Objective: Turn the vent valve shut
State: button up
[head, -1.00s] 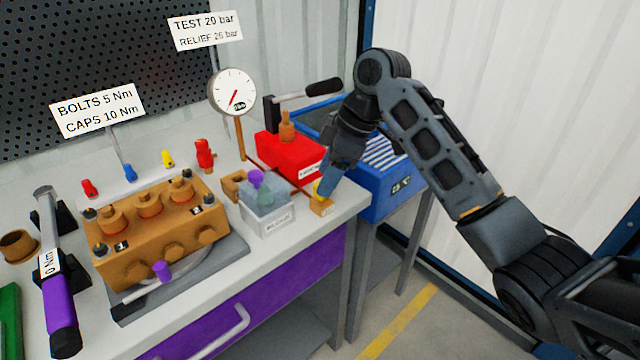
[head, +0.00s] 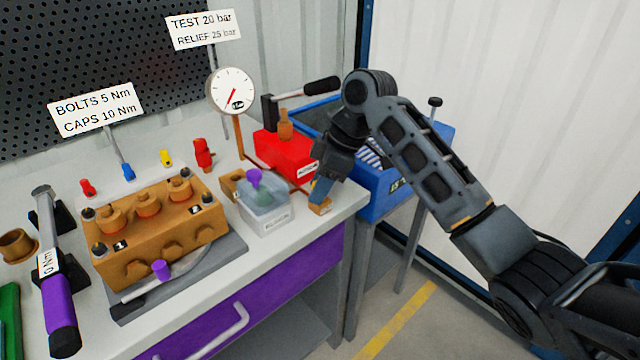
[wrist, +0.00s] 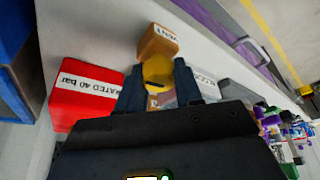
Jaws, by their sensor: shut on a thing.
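The vent valve is a small brass block (head: 319,207) at the front right corner of the bench, and in the wrist view the block (wrist: 158,42) bears a VENT label. Its yellow handle (wrist: 157,70) sits between the fingers of my gripper (wrist: 158,75), which is shut on it. In the head view my gripper (head: 321,190) reaches down to the valve from above, and its fingers largely hide the handle. I cannot tell the handle's exact angle.
A red pump (head: 283,151) stands behind the valve, and a clear container (head: 266,211) is to its left. A blue bin (head: 385,198) stands right of the bench. The brass triplex pump (head: 160,240) and a purple-handled torque wrench (head: 60,300) are farther left. The gauge (head: 231,91) needle points down-left.

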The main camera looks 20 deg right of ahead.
jog(key=c, duration=0.3)
jog(key=shift+c, duration=0.2)
jog(key=shift+r+p, duration=0.1)
jog(key=shift+p, duration=0.3)
jog(key=m+p, duration=0.2)
jog(key=m+t+h+p, duration=0.1)
jog(key=p, duration=0.1)
jog(key=shift+a+r+m, duration=0.1)
jog(key=shift+r+m, duration=0.1)
jog(key=shift+m, duration=0.2)
jog(key=m+h+p, duration=0.1)
jog(key=m+p, duration=0.1)
jog(key=m+t+p, duration=0.1)
jog(key=m+p, duration=0.2)
jog(key=shift+f+h+p, duration=0.1)
jog(key=shift+h+p, duration=0.2)
jog(key=shift+h, duration=0.1)
jog(key=m, duration=0.2)
jog(key=m+h+p, duration=0.1)
jog(key=m, duration=0.2)
jog(key=shift+f+h, duration=0.15)
jog(key=shift+h, duration=0.15)
jog(key=shift+m+h, duration=0.8)
jog(key=shift+m, duration=1.2)
